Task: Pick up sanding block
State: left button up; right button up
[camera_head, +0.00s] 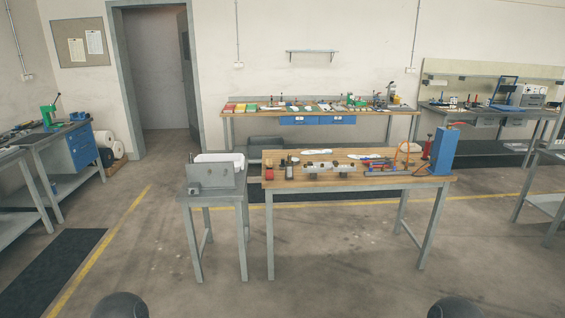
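I cannot make out a sanding block for certain, because the items on the tables are too small at this distance. The near wooden-topped workbench (352,184) stands ahead of me at the middle right. A small red item (268,172) and a dark upright item (289,172) stand near its left end. A metal fixture (330,167) sits in the middle of its top. Pale flat pieces and several hand tools lie towards its right side. Neither of my grippers is in view; only dark rounded parts of mine show at the bottom edge.
A grey stand with a metal box (211,177) adjoins the bench on the left. A blue upright box (443,151) stands at the bench's right end. A long table (228,115) is along the back wall. Open concrete floor (330,270) lies between me and the bench.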

aim_at(270, 173)
jog(key=i+l+u, duration=0.15)
jog(key=i, duration=0.7)
jog(key=i+l, duration=0.65)
jog(key=l, duration=0.3)
jog(key=i+l, duration=0.35)
jog(key=l, duration=0.1)
